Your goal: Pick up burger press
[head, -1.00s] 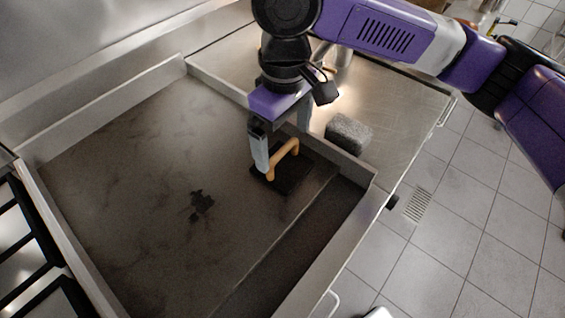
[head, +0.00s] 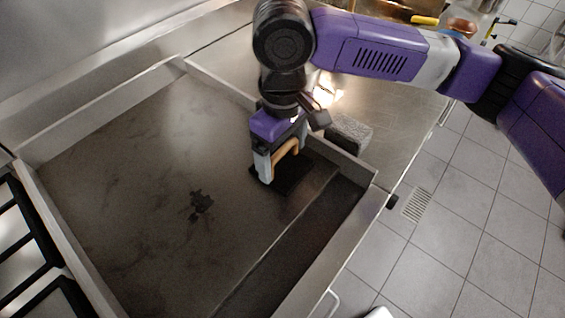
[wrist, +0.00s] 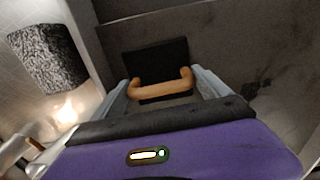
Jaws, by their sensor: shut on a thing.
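The burger press (head: 294,180) is a dark square plate with a tan arched handle. It sits on the griddle surface (head: 130,190), near the right end of the plate. My gripper (head: 275,170) is lowered over it and shut on the handle (head: 287,150). In the wrist view the tan handle (wrist: 160,89) spans between the two grey fingers, with the dark plate (wrist: 156,58) beyond it. The near part of the press is hidden by my gripper.
A grey block (head: 349,132) lies on the steel counter (head: 405,135) beyond the griddle's raised rim. It also shows in the wrist view (wrist: 47,57). A trough (head: 310,240) runs along the griddle's front. Black grates (head: 30,240) stand at left.

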